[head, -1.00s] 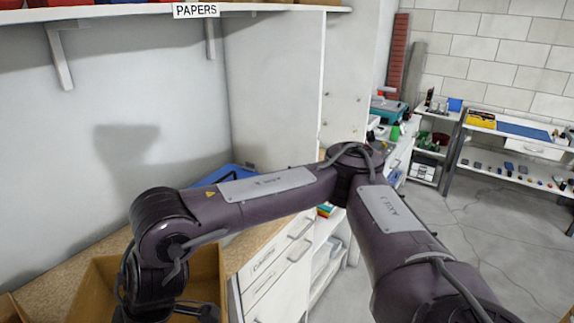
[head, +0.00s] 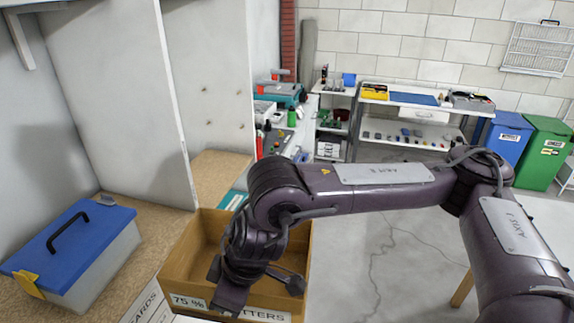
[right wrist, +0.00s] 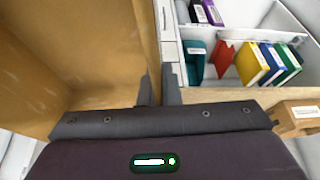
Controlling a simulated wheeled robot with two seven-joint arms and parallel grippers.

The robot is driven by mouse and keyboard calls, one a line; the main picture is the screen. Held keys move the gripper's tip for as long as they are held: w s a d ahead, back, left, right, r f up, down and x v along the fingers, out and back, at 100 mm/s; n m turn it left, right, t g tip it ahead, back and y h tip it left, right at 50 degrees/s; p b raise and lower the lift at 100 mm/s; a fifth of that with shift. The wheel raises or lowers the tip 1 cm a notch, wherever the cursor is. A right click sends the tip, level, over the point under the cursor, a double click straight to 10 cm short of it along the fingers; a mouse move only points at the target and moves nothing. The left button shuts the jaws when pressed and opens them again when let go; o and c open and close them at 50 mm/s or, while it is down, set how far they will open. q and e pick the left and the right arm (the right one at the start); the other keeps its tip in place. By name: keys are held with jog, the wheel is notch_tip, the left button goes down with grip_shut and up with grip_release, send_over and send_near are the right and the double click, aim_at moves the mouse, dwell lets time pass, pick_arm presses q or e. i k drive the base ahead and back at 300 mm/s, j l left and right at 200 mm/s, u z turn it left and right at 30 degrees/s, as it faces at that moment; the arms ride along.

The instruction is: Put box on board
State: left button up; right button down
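The box (head: 213,253) is an open-topped brown box in the lower middle of the head view, with a "75 %" label and a partly hidden label ending in "TTERS". The box looks empty where I can see in. I cannot tell which surface is the board. My left gripper is not in view.
A blue-lidded container (head: 80,255) stands on the wooden counter (head: 125,215), left of the box. A white partition (head: 125,90) rises behind. Far shelving (head: 420,112) and blue and green bins (head: 548,152) stand across open floor (head: 385,230). Coloured binders (right wrist: 268,62) show in the right wrist view.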

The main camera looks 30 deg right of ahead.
aim_at(203, 178)
jog(key=i+l+z, duration=0.15)
jog(key=z, duration=0.3)
jog(key=i+l+z, duration=0.25)
jog(key=z, duration=0.15)
jog(key=i+l+z, duration=0.1)
jog(key=z, duration=0.35)
jog(key=i+u, duration=0.15)
jog(key=i, duration=0.2)
jog(key=i+l+u, duration=0.1)
jog(key=i, duration=0.3)
jog(key=i+l+u, duration=0.1)
jog(key=u, duration=0.35)
jog(key=i+l+u, duration=0.2)
jog(key=u, duration=0.25)
jog(key=i+l+u, duration=0.15)
jog(key=u, duration=0.3)
jog(key=i+l+u, duration=0.1)
jog(key=l+u, duration=0.2)
jog(key=u, duration=0.15)
jog(key=i+l+u, duration=0.1)
jog(key=i+u, duration=0.3)
jog(key=i+l+u, duration=0.15)
jog(key=u, duration=0.2)
